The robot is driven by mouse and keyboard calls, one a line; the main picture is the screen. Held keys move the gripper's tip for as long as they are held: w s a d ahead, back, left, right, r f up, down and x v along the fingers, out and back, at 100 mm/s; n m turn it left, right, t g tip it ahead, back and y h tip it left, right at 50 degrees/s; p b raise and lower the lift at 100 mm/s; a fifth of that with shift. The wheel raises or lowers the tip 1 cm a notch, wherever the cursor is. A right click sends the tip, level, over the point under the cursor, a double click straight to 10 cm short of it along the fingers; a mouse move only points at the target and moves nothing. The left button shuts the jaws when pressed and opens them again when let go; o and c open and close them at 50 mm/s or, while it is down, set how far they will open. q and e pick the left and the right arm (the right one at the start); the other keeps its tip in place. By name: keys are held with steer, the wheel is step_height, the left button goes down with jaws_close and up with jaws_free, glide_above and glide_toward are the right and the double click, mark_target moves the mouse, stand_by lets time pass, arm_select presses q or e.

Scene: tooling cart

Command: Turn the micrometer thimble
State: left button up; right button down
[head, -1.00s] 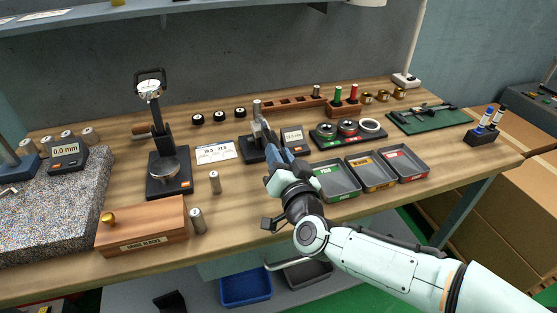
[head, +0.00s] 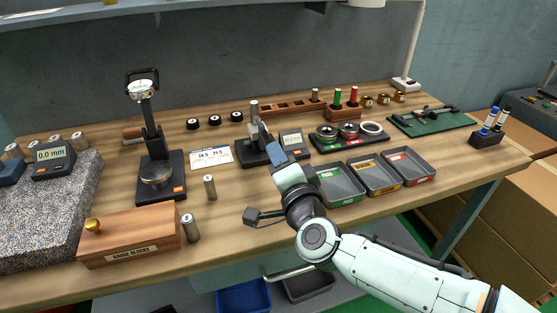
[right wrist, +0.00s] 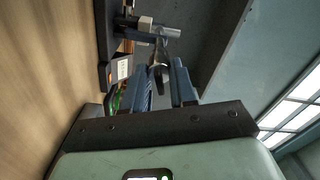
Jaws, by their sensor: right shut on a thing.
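The micrometer (head: 254,107) is held in a dark stand (head: 252,152) at the middle of the bench, with a small display box (head: 292,144) beside it. My right gripper (head: 264,131) reaches in from the front right and covers much of the micrometer. In the right wrist view, the blue fingers of my right gripper (right wrist: 163,74) are shut on the dark thimble end of the micrometer (right wrist: 165,31). The fingers hide part of the thimble, and its scale cannot be read. My left gripper is out of view.
Three trays, green-labelled (head: 341,186), yellow-labelled (head: 374,179) and red-labelled (head: 407,168), stand close right of my wrist. A dial gauge stand (head: 147,125) and a gauge block box (head: 130,237) are on the left.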

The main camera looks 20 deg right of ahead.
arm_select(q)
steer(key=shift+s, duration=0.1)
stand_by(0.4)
arm_select(e)
steer(key=c, duration=1.3)
jaws_free()
steer(key=shift+s, duration=0.1)
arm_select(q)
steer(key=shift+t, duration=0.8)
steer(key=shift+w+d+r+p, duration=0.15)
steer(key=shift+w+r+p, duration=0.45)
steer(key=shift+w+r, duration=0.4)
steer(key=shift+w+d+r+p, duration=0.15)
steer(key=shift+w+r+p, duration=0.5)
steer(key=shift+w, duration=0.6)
arm_select(e)
steer(key=s, duration=1.3)
steer(key=shift+s+d, duration=0.15)
steer(key=shift+d, duration=0.05)
